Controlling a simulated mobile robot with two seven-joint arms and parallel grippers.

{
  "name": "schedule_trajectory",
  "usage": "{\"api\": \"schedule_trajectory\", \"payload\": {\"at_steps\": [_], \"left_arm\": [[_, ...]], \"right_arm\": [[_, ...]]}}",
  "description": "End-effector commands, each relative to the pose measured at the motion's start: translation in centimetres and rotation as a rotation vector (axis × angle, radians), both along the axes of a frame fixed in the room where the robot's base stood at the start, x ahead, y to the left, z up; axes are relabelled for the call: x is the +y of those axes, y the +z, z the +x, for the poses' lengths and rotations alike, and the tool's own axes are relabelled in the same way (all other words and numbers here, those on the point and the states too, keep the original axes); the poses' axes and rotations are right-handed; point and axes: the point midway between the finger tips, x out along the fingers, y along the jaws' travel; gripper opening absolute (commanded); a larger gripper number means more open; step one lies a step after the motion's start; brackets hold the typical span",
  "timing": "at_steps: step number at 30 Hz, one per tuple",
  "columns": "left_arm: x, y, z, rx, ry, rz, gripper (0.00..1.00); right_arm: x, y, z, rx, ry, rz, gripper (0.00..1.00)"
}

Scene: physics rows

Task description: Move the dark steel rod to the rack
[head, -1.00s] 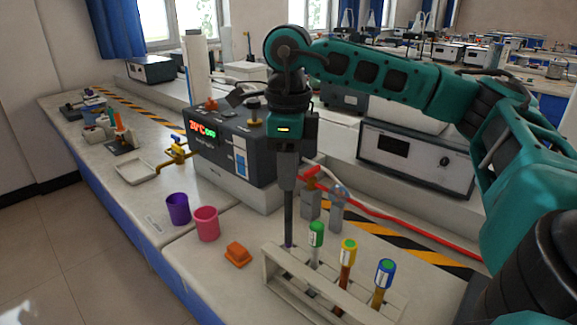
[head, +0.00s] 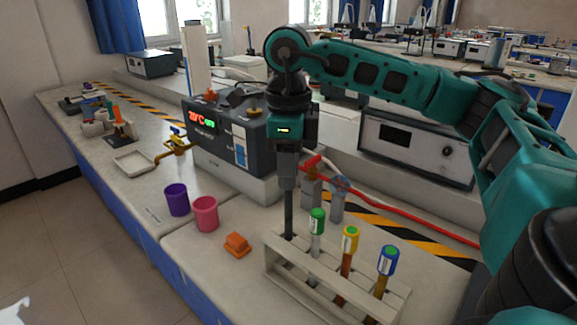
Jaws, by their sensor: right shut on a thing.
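My right gripper (head: 287,178) points straight down and is shut on the dark steel rod (head: 289,212). The rod hangs upright below the fingers, with its lower end at the left end of the pale rack (head: 275,268). The rack's top bar region hides the rod's tip, so I cannot tell how deep it sits. The rack also holds a green-capped tube (head: 317,222), a yellow-capped tube (head: 350,241) and a blue-capped tube (head: 387,262), to the right of the rod. My left gripper is not in view.
An orange block (head: 237,245), a pink cup (head: 205,213) and a purple cup (head: 177,199) stand left of the rack. A dark device with a display (head: 225,140) and red-handled taps (head: 312,190) stand behind. The bench front between cups and rack is mostly clear.

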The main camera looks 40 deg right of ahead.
Motion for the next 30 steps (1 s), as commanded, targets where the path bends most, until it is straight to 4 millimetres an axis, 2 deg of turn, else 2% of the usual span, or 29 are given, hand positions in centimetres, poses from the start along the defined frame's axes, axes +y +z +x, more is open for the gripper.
{"api": "schedule_trajectory", "payload": {"at_steps": [6, 20, 29, 30], "left_arm": [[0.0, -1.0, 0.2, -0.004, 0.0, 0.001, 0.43], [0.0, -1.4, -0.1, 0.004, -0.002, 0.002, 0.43], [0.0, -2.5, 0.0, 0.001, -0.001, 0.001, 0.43], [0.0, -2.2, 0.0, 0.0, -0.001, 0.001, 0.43]], "right_arm": [[0.0, -1.3, 0.0, 0.0, 0.0, 0.0, 0.0], [-0.1, -1.7, -0.1, 0.001, -0.003, 0.0, 0.0], [-0.3, -3.2, -0.2, 0.003, -0.004, 0.0, 0.0], [-0.3, -2.9, -0.2, 0.002, -0.004, 0.001, 0.28]]}}
